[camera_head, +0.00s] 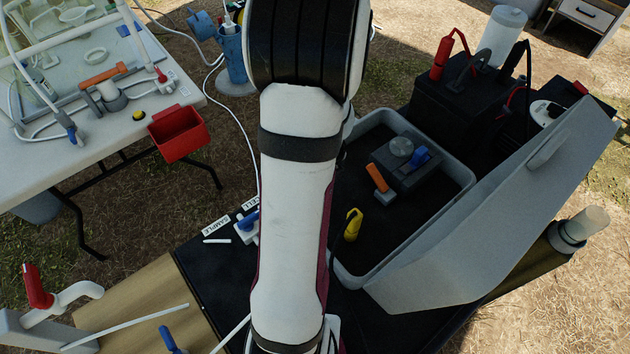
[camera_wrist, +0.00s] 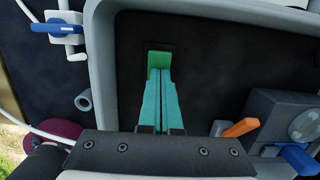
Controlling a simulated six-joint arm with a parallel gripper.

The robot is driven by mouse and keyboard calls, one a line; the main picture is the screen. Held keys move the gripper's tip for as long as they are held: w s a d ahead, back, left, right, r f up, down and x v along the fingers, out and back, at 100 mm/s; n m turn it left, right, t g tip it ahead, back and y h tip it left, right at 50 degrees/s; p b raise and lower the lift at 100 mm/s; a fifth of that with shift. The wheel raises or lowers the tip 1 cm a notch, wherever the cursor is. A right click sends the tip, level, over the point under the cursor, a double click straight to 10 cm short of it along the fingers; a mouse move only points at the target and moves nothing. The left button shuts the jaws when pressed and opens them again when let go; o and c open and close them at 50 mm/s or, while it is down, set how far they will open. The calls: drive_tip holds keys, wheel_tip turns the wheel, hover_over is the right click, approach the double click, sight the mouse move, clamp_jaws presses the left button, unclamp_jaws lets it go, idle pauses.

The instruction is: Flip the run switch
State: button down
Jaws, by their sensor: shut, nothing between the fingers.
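My gripper (camera_wrist: 160,72) shows in the wrist view with its two teal fingers closed together and nothing between them. The fingertips reach a green rocker in a black recessed frame, which looks like the run switch (camera_wrist: 160,57). The tips overlap its lower part in the picture, and I cannot tell whether they touch it. The switch sits on the dark inside panel of the grey case (camera_wrist: 101,50). In the head view my arm crosses the middle and hides the gripper and the switch.
The open grey case (camera_head: 459,206) holds an orange handle (camera_head: 378,177), a blue handle (camera_head: 420,157) and a yellow piece (camera_head: 353,224). Its lid (camera_head: 500,220) stands open at the right. A white valve with a blue lever (camera_wrist: 67,28) is left of the case. A white table (camera_head: 60,160) stands at left.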

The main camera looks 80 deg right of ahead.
wheel_tip(320, 180, up, 14)
drive_tip(key=s+a, duration=0.1)
drive_tip(key=s, duration=0.1)
drive_tip(key=shift+a, duration=0.4)
drive_tip(key=shift+w+f, duration=0.1)
drive_tip(key=shift+h, duration=0.3)
drive_tip(key=w+d+f, duration=0.1)
drive_tip(key=f, duration=0.3)
drive_tip(key=w+f, duration=0.1)
drive_tip(key=f, duration=0.4)
drive_tip(key=w+d+f, duration=0.1)
drive_tip(key=f, duration=0.3)
drive_tip(key=shift+d+f, duration=0.25)
drive_tip(key=shift+d, duration=0.1)
